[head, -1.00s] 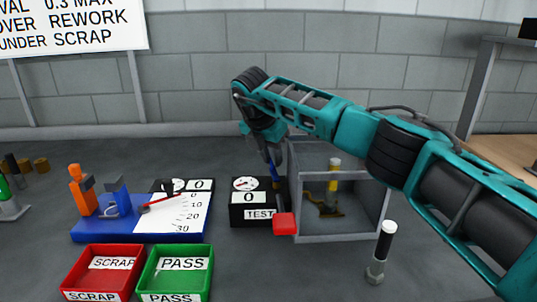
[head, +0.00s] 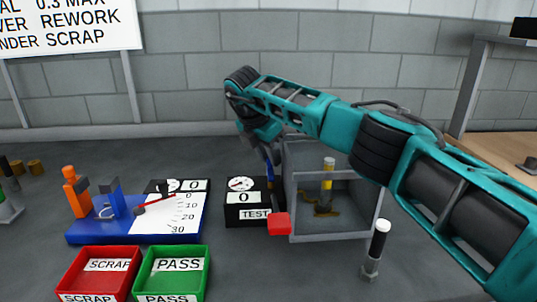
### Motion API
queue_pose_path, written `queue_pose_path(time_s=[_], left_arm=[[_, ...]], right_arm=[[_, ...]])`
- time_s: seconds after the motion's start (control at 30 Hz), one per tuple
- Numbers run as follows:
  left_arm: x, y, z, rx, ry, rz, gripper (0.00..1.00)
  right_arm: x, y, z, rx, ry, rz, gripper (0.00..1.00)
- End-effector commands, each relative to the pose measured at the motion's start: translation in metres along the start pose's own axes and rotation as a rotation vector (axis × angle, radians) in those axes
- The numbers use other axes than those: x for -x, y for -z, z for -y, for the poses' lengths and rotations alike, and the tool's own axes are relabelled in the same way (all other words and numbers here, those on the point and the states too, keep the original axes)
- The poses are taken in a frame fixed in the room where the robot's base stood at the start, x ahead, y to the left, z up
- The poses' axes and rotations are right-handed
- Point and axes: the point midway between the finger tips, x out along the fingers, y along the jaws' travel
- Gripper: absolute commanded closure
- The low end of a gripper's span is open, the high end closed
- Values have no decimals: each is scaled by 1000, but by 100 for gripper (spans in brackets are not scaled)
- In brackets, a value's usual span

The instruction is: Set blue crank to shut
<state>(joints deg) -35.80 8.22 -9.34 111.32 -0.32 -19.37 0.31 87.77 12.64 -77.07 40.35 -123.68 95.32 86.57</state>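The blue crank (head: 269,173) shows as a narrow upright blue piece between the black TEST box (head: 246,214) and the grey open-fronted enclosure (head: 288,193). My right gripper (head: 271,155) reaches down from above at its top end. The fingers are small and partly hidden behind the wrist, so I cannot tell whether they touch or grip the crank. A red block (head: 279,224) sits low at the enclosure's front left corner. My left gripper is not in view.
A blue gauge fixture (head: 90,234) with an orange clamp stands left. Red SCRAP (head: 75,271) and green PASS (head: 148,275) trays lie in front. A yellow-and-grey post (head: 327,183) stands inside the enclosure. A black-and-white handle (head: 376,245) stands right of it. My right arm spans the right side.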

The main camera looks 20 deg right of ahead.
Motion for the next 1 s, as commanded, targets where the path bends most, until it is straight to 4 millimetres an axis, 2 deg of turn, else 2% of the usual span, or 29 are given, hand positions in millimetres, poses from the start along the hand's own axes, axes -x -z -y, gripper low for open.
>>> queue_pose_path(time_s=[0.03, 0.17, 0.67, 0.83, 1.0], left_arm=[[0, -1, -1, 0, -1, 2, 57], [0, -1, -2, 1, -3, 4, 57], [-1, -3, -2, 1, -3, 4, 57], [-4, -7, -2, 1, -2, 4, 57], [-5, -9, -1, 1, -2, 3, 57]], right_arm=[[0, 0, 0, 0, 0, -1, 69], [0, 0, 0, 1, 2, -1, 57], [-3, 2, 1, 35, -6, -3, 57], [-2, 6, -2, 181, -69, -3, 57], [2, 15, -5, 421, -171, -4, 57]])
